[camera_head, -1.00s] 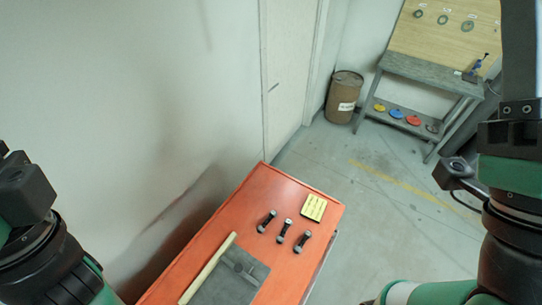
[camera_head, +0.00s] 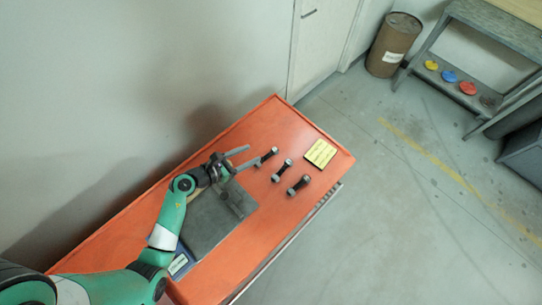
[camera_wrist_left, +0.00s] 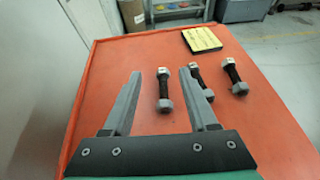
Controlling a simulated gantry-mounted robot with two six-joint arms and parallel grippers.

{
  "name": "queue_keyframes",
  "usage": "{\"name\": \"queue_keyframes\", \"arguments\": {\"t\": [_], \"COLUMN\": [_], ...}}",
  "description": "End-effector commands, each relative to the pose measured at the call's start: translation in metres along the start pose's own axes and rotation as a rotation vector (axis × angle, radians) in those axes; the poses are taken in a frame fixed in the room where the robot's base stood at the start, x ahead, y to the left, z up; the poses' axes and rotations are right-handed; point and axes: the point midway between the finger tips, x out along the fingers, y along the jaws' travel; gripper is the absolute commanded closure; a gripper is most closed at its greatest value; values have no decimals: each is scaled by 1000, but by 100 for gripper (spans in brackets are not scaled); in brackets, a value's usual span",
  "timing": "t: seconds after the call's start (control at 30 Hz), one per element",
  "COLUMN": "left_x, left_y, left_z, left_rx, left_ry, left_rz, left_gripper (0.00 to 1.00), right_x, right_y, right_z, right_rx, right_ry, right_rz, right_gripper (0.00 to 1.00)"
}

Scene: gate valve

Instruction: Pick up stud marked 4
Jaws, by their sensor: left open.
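Three dark studs with grey nuts on their ends lie in a row on the orange table (camera_head: 225,268). In the head view they are the far-left stud (camera_head: 268,155), the middle stud (camera_head: 282,170) and the near-right stud (camera_head: 299,185). No number on them is readable. My left gripper (camera_head: 242,159) is open and empty, just left of the far-left stud. In the left wrist view the open fingers (camera_wrist_left: 160,80) point at the left stud (camera_wrist_left: 164,90), which shows between them. The middle stud (camera_wrist_left: 202,80) is partly behind the right finger; the right stud (camera_wrist_left: 234,77) is clear. My right gripper is not in view.
A yellow label block (camera_head: 320,152) lies beyond the studs. A dark grey plate (camera_head: 207,228) lies on the table under my left arm. A wall runs along the table's left side. A brown drum (camera_head: 393,45) and a workbench (camera_head: 490,35) stand farther back.

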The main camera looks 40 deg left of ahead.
Motion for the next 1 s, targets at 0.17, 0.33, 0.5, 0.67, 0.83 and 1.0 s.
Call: {"name": "queue_keyframes", "arguments": {"t": [0.17,0.33,0.5,0.67,0.83,1.0], "left_x": [12,30,51,56,73,101], "left_y": [0,-1,-1,0,-1,-1], "left_z": [-28,-69,-72,-71,-72,-72], "left_rx": [-2,-2,3,1,3,3], "left_ry": [1,0,-3,-2,-4,-4], "left_rz": [-2,-3,-5,-2,-4,-4], "left_gripper": [41,41,41,41,41,41], "right_x": [-11,-28,-31,-31,-36,-44], "right_y": [0,0,0,0,0,0], "right_z": [10,26,29,29,33,40], "right_rx": [0,0,0,0,0,0], "right_ry": [0,0,0,0,0,0], "right_rz": [0,0,0,0,0,0], "right_gripper": [50,50,50,50,50,50]}}
